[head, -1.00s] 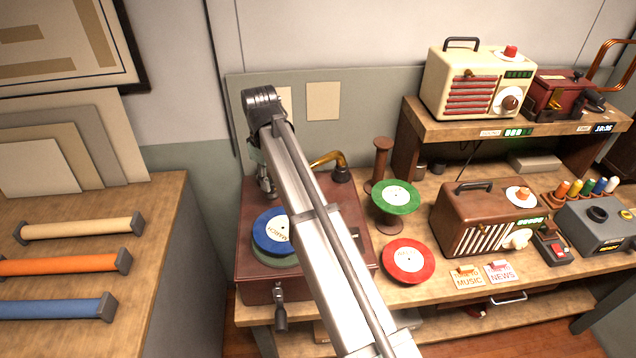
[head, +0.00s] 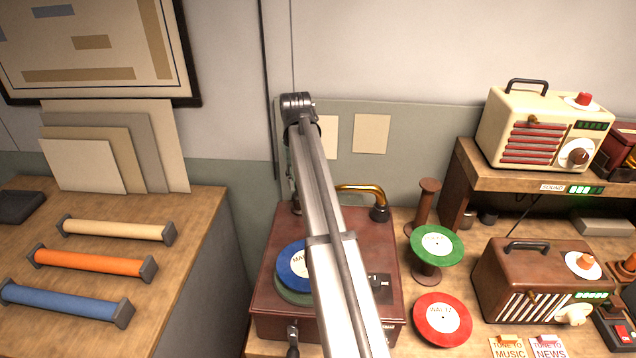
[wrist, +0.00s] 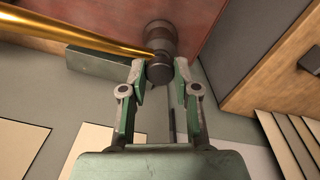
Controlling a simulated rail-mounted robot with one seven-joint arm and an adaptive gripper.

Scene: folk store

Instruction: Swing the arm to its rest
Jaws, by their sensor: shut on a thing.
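A reddish-brown record player (head: 270,300) stands on the bench, with a blue record (head: 291,268) on its platter. Its brass tone arm (head: 360,188) bends from a dark pivot (head: 380,213) at the back right and runs left behind my arm. In the wrist view the brass tube (wrist: 75,33) ends in a dark round head (wrist: 160,42) with a knob. My gripper (wrist: 160,82) is shut on that knob, one finger on each side. The gripper is mostly hidden behind my arm in the head view. I cannot make out the rest clearly.
A green record (head: 437,246) on a spool stand and a red record (head: 442,320) lie to the right. A brown radio (head: 520,285) and a cream radio (head: 540,125) stand beyond. A left bench holds coloured rollers (head: 92,263). The wall is close behind.

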